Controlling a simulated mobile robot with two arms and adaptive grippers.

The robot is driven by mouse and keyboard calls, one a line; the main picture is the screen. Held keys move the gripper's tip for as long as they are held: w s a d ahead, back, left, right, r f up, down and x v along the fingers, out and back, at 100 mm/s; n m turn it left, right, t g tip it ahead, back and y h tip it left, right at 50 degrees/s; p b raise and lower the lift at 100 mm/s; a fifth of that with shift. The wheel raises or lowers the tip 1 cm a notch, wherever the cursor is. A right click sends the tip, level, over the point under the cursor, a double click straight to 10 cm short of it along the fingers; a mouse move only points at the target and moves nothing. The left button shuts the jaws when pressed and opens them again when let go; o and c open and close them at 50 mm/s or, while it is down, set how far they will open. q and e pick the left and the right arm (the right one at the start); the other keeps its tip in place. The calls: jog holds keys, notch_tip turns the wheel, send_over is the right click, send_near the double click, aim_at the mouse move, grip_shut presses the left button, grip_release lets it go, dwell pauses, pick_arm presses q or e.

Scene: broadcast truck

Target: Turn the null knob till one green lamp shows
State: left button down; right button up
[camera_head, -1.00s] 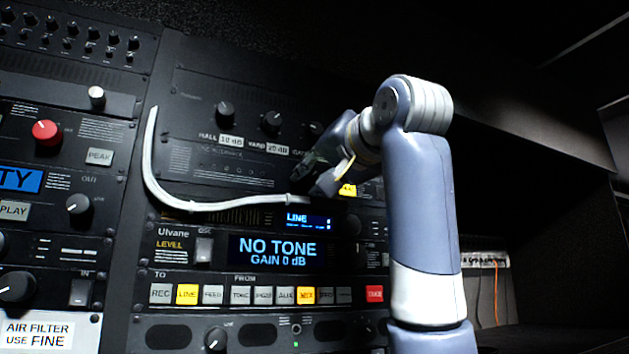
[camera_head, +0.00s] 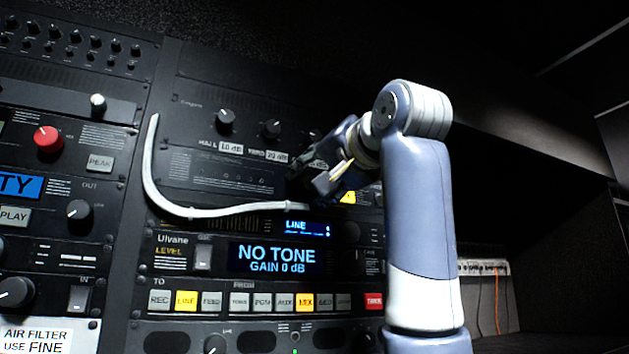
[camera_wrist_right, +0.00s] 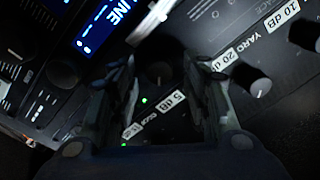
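A dark round knob (camera_wrist_right: 159,72) stands between the fingers in the right wrist view; I cannot read a name on it, so I cannot confirm it is the null knob. Two small green lights show nearby, one just below the knob (camera_wrist_right: 144,100) and one lower left (camera_wrist_right: 123,145). My right gripper (camera_wrist_right: 160,62) is open, a finger on each side of the knob, with no clear contact. In the head view my right gripper (camera_head: 312,182) is in front of the panel and hides that knob. My left gripper is not in view.
A white cable (camera_head: 165,203) curves across the panel towards my right gripper. Knobs for HALL (camera_head: 225,118) and YARD (camera_head: 271,129) are at the upper left. A display (camera_head: 277,258) reads NO TONE, GAIN 0 dB. Lit yellow buttons, LINE (camera_head: 186,300) and MIX (camera_head: 305,302), are below.

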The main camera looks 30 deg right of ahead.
jog(key=s, duration=1.2)
jog(key=shift+a+f, duration=0.15)
jog(key=shift+f, duration=0.1)
jog(key=shift+a, duration=0.15)
